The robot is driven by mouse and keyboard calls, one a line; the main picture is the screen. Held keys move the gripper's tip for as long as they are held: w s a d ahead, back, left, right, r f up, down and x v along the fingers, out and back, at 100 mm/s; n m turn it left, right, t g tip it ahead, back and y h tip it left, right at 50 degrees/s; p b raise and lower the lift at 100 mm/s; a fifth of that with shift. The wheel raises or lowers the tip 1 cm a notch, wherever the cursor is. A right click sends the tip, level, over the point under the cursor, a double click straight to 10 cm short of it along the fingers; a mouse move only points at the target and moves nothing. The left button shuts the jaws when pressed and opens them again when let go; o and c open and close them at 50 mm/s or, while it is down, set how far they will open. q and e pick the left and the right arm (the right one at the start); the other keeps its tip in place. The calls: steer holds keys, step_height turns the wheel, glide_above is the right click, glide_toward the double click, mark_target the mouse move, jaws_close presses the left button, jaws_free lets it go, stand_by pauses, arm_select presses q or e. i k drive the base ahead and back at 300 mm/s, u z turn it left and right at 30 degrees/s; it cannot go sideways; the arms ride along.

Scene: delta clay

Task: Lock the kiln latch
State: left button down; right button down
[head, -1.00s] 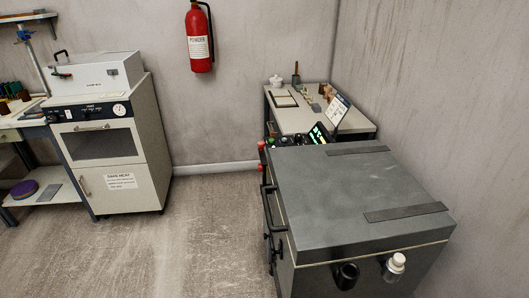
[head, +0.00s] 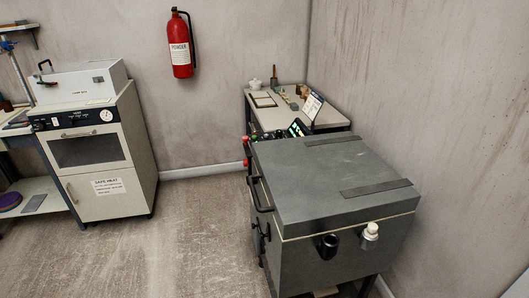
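The kiln (head: 330,185) is a grey box with a flat lid, standing at the right of the head view. Its lid looks closed down on the body. A dark bar handle (head: 259,195) runs along the lid's left edge. Below it, on the left side of the body, are dark fittings (head: 262,234) that look like the latch; they are seen edge-on, and I cannot tell whether they are locked. Neither of my grippers shows in the head view.
A table (head: 325,118) with small tools and a lit display stands behind the kiln. A white oven cabinet (head: 105,150) stands at the left. A fire extinguisher (head: 181,45) hangs on the back wall. The floor (head: 185,235) between cabinet and kiln is clear.

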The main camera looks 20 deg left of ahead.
mark_target(246, 138)
steer(key=z, duration=0.4)
steer(key=k, duration=0.95)
steer(key=u, duration=0.15)
steer(key=i, duration=0.5)
steer(key=u, duration=0.95)
steer(key=i, duration=1.55)
steer(key=z, duration=0.8)
